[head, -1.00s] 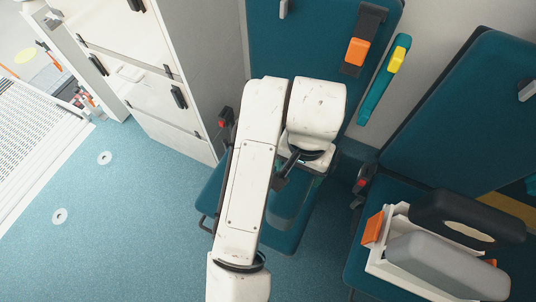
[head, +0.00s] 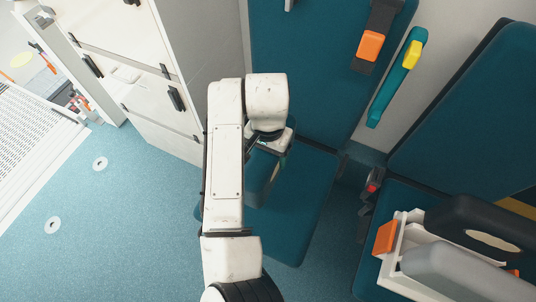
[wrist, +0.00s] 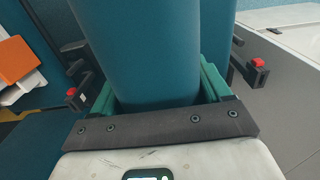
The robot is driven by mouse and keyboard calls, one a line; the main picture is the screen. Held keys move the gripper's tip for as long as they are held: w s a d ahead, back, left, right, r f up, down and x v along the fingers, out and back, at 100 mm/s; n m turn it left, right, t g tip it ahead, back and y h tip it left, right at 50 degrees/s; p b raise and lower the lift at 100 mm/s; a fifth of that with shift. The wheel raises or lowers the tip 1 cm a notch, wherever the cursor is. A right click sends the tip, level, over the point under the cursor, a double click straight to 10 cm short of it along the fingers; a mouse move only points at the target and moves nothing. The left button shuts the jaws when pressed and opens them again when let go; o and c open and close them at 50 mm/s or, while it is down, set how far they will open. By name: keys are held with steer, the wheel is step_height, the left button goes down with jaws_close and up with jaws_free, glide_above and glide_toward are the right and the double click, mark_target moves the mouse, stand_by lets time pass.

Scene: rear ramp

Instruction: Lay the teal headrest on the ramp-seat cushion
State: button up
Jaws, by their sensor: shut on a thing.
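The teal headrest (wrist: 145,50) is a rounded block between the green fingers of my gripper (wrist: 155,90) in the wrist view. My gripper is shut on it. In the head view my gripper (head: 268,145) is partly hidden by my arm, and the headrest (head: 262,178) hangs below it over the left part of the ramp-seat cushion (head: 305,195). This cushion is a flat teal seat, bare on its right side; its left side is mostly behind my arm. I cannot tell whether the headrest touches the cushion.
A teal backrest (head: 305,65) rises behind the cushion. A red-buttoned buckle (head: 374,182) is at its right. A white crate (head: 393,255) holding a black and a grey headrest sits on the right seat. White cabinets (head: 150,75) stand left; the floor (head: 120,220) is clear.

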steer(key=shift+f, duration=0.6)
steer(key=o, duration=1.5)
steer(key=shift+f, duration=0.15)
step_height(320, 180, up, 12)
steer(key=shift+r+p, duration=0.15)
steer(key=shift+p, duration=0.75)
